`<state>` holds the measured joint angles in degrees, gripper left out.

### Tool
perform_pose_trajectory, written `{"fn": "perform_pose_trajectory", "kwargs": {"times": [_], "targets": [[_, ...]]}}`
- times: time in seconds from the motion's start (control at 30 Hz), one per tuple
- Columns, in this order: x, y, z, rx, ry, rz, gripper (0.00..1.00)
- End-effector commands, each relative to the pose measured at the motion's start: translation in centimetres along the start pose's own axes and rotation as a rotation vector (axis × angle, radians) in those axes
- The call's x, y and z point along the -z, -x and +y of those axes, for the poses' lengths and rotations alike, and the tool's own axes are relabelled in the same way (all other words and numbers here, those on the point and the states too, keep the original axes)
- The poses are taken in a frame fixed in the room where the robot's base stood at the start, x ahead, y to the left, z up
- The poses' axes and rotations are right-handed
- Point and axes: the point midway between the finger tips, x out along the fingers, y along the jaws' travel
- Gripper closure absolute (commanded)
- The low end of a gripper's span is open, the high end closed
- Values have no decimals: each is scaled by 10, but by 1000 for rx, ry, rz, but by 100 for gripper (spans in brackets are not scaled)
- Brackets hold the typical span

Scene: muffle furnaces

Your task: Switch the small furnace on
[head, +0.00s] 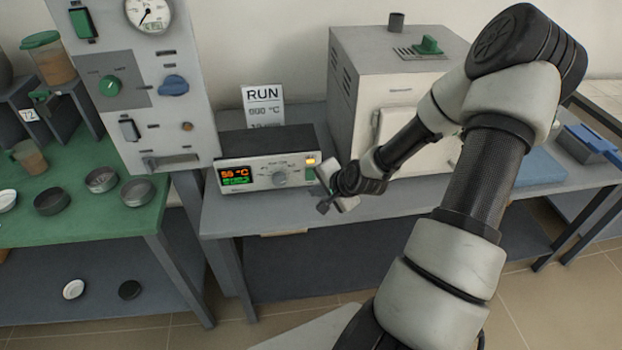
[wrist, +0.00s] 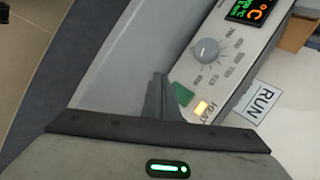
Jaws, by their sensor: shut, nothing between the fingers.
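The small furnace (head: 390,55) is a pale grey box on the bench in the head view, partly hidden behind my arm. A control box (head: 265,147) stands at its left; its display (head: 236,176) is lit and seems to read 55 °C. The knob (head: 280,178) sits mid-panel, and a lamp (head: 311,160) near its right end glows yellow. In the wrist view the lamp (wrist: 201,107) is marked HEAT, and a green switch (wrist: 183,94) lies beside it. My gripper (wrist: 158,88) is shut and empty, its fingertips close beside the green switch. I cannot tell whether they touch.
A card (head: 263,105) reading RUN and 600-odd °C stands behind the control box. A tall panel (head: 140,95) with a gauge and knobs is at left. The green bench (head: 90,215) holds several dishes. A blue object (head: 590,142) lies at far right.

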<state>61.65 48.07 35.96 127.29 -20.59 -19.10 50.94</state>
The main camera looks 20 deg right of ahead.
Motion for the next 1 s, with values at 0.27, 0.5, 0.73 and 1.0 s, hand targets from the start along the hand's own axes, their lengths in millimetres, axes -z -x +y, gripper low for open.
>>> {"fn": "perform_pose_trajectory", "kwargs": {"times": [0.27,0.5,0.73,1.0], "targets": [[-13,20,13,-1,0,0,100],[-17,23,16,0,0,0,100],[-16,23,16,0,1,0,100],[-11,35,-2,-14,95,27,100]]}}
